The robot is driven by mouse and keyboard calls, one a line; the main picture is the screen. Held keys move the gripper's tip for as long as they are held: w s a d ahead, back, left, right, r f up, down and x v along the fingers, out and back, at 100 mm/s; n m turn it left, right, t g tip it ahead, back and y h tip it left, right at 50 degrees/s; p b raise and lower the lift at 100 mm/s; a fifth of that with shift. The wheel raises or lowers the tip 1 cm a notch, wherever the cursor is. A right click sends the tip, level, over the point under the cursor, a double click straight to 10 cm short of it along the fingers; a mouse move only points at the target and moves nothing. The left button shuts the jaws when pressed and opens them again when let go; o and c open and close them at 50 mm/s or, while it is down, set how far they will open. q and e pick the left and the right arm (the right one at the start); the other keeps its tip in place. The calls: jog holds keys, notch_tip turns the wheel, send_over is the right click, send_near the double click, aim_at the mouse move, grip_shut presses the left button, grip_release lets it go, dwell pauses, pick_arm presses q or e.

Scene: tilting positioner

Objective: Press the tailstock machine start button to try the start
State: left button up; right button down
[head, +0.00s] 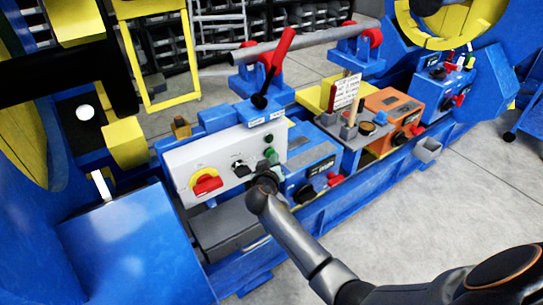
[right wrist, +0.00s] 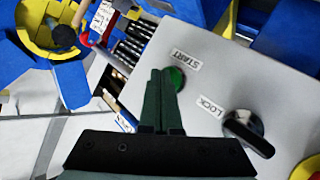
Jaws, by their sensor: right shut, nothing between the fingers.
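The grey control panel (head: 185,160) sits on the blue machine, left of centre in the head view. Its green start button (head: 271,155) is near the panel's right end. In the right wrist view the green button (right wrist: 178,78) is beside the START label (right wrist: 183,59). My right gripper (right wrist: 164,73) is shut and empty, its fingertips at the button and covering its left part. I cannot tell whether they touch it. In the head view my right wrist (head: 263,185) is just below the button. My left gripper is not clearly in view.
A black LOCK switch (right wrist: 246,131) and a red rotary switch on yellow (head: 206,184) share the panel. A red-handled lever (head: 279,55) stands behind it. A blue box (head: 312,160) and an orange box (head: 393,108) lie to the right. Open floor is at the lower right.

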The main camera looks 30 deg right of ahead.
dwell(0.3)
jog(key=shift+s+p, duration=0.4)
jog(key=shift+s, duration=0.4)
jog(key=s, duration=0.1)
jog(key=s+p, duration=0.1)
jog(key=s, duration=0.1)
jog(key=s+p, duration=0.1)
jog(key=s, duration=0.1)
jog(key=shift+d, duration=0.25)
dwell(0.7)
